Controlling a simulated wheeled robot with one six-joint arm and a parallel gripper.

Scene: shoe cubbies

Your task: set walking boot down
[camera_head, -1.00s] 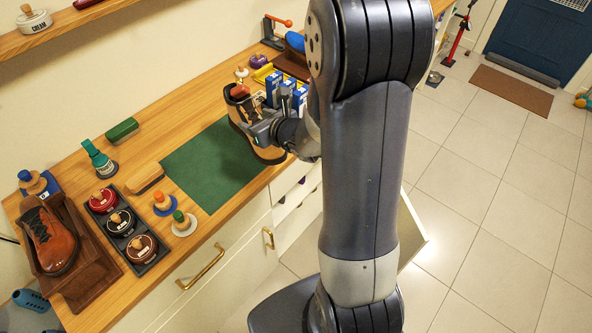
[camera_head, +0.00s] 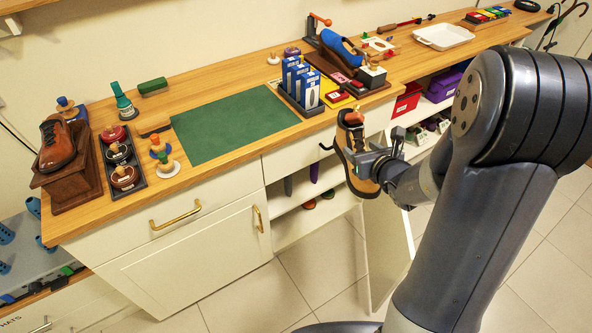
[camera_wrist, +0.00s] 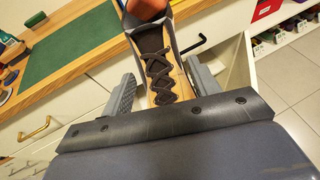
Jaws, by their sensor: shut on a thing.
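The walking boot (camera_head: 351,155) is tan and brown with dark laces and a dark sole edge. My gripper (camera_head: 372,163) is shut on it and holds it in the air in front of the counter, toe pointing down. In the wrist view the boot (camera_wrist: 158,62) shows its laces and tongue between my two fingers (camera_wrist: 158,92). A green mat (camera_head: 235,124) lies bare on the wooden counter, left of the boot. The boot's far side is hidden.
A rack of blue boxes (camera_head: 300,87) stands right of the mat. A brown shoe (camera_head: 57,145) sits on a wooden stand at the left, beside a dark tray of tins (camera_head: 122,178). A cabinet door (camera_head: 384,248) stands open below the boot.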

